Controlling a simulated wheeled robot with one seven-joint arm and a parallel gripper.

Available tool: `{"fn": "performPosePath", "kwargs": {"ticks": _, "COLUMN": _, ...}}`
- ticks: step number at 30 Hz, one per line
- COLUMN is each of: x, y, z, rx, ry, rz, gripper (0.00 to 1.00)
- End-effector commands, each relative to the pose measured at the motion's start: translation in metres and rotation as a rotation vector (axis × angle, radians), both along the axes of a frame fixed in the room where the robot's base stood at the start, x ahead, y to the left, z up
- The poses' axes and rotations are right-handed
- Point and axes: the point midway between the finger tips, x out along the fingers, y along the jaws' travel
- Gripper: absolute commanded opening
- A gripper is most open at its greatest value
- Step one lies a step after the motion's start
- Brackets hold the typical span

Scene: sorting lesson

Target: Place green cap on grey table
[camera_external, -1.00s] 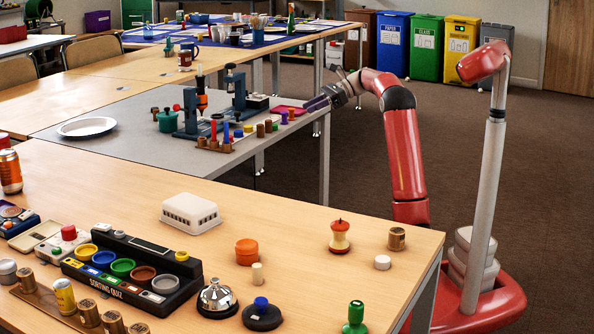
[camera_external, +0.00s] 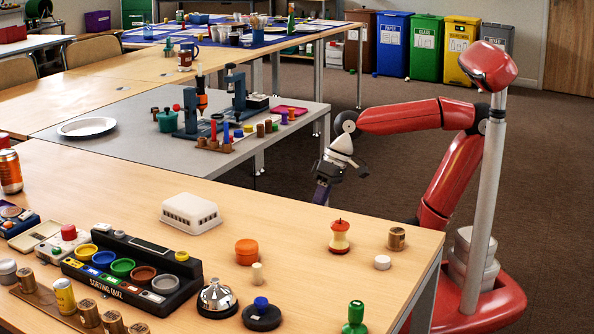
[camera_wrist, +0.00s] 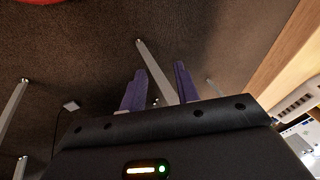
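The grey table (camera_external: 110,150) stands beyond the front wooden table, with free surface around a white plate. I cannot tell for sure which thing is the green cap. A green knobbed piece (camera_external: 355,318) stands at the front edge of the wooden table, and a green round cup (camera_external: 122,267) sits in the black sorting box. My gripper (camera_external: 321,200) points down over the gap just behind the wooden table's far edge. In the wrist view its two purple fingers (camera_wrist: 160,70) are apart, with only floor and a table leg seen between them.
The grey table's right part carries stands and coloured pegs. Dark floor (camera_external: 400,150) lies open behind my arm.

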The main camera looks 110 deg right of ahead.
Motion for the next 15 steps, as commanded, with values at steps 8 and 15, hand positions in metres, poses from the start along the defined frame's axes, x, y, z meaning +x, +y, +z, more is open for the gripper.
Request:
{"fn": "performPosePath", "kwargs": {"ticks": 8, "x": -0.039, "y": 0.047, "z": -0.035, "rx": -0.358, "ry": -0.097, "rz": 0.557, "gripper": 0.31}}
{"fn": "performPosePath", "kwargs": {"ticks": 15, "x": -0.042, "y": 0.050, "z": -0.039, "rx": -0.402, "ry": -0.111, "rz": 0.619, "gripper": 0.31}}
